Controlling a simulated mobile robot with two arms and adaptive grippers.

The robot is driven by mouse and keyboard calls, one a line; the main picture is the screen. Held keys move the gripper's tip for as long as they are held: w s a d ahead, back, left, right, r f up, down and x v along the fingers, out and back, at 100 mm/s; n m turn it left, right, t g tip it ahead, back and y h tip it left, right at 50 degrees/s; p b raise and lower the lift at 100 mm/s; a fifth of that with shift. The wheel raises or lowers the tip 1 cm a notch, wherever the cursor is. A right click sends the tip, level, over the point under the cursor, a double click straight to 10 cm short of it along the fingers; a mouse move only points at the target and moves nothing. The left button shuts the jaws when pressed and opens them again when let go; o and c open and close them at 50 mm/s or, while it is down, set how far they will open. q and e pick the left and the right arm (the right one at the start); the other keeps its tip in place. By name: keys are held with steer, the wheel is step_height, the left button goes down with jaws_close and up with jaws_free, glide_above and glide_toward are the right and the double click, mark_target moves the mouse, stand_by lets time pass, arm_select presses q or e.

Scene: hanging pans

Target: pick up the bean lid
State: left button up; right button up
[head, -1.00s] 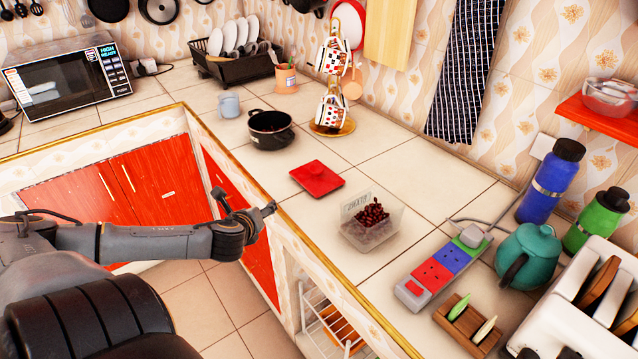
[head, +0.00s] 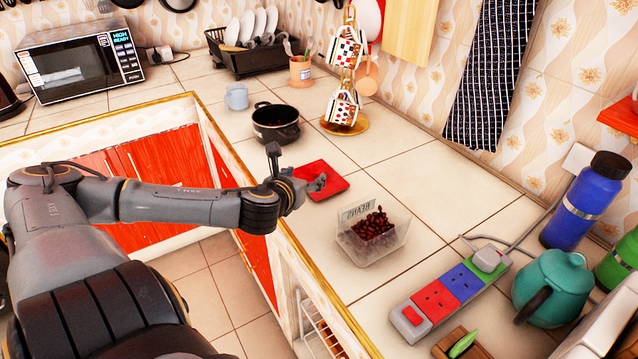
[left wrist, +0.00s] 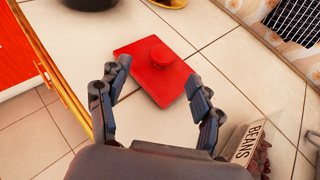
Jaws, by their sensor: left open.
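The bean lid is a flat red square with a round knob; in the head view the lid (head: 322,178) lies on the tiled counter, partly behind my gripper. My left gripper (head: 297,168) is open beside it at the counter's edge. In the left wrist view the lid (left wrist: 156,70) lies just ahead, its near corner between the open fingers of my left gripper (left wrist: 157,94). The clear bean box (head: 372,238) holds dark red beans and has a BEANS label; its corner shows in the left wrist view (left wrist: 243,143). My right gripper is not in view.
A black pot (head: 276,124) and a cup stand (head: 343,105) are behind the lid. A power strip (head: 450,292) and a teal teapot (head: 553,287) are at the right. The counter's gold edge (head: 290,238) runs under my left arm. Bare tiles lie right of the lid.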

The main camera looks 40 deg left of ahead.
mark_target(319, 167)
arm_select(q)
steer(key=x, duration=0.3)
steer(key=shift+w, duration=0.3)
steer(key=shift+w+a+f, duration=0.25)
steer(key=shift+w+f, duration=0.05)
steer(key=shift+w, duration=0.2)
steer(key=shift+d+x, duration=0.15)
steer(key=shift+x, duration=1.2)
steer(key=shift+d+x, duration=0.15)
steer(key=shift+x, duration=1.15)
steer(key=shift+f, duration=0.15)
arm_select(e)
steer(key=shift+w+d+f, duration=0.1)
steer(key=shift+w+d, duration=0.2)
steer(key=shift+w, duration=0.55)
arm_select(q)
steer(key=c, duration=1.3)
steer(key=shift+o, duration=0.2)
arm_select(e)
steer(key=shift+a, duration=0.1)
